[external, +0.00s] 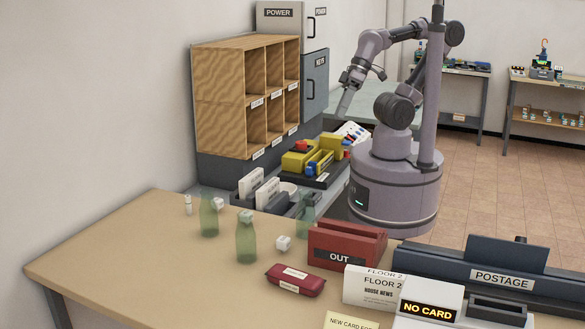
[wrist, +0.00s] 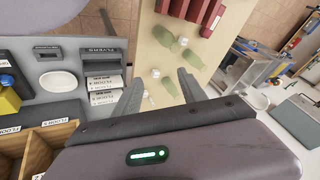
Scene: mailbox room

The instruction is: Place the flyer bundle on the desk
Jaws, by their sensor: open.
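White printed bundles, with text that appears to read house news and floor 2, stand in a grey holder; a near one (external: 250,183) and a second (external: 267,194) show in the external view. In the wrist view, white bundles (wrist: 103,84) sit left of my gripper beside a FLYERS label. I cannot tell which one is the flyer bundle. Another HOUSE NEWS stack (external: 372,289) is at the desk's front right. The tan desk (external: 130,238) also shows in the wrist view (wrist: 145,32). My gripper (external: 344,108) is raised, open and empty; its fingers spread in the wrist view (wrist: 160,85).
Green bottles (external: 246,243) and small white cubes (external: 283,243) stand on the desk. A red OUT tray (external: 346,245), dark red case (external: 296,279) and POSTAGE scale (external: 480,272) are to the right. Wooden pigeonholes (external: 222,97) rise behind. The desk's left part is clear.

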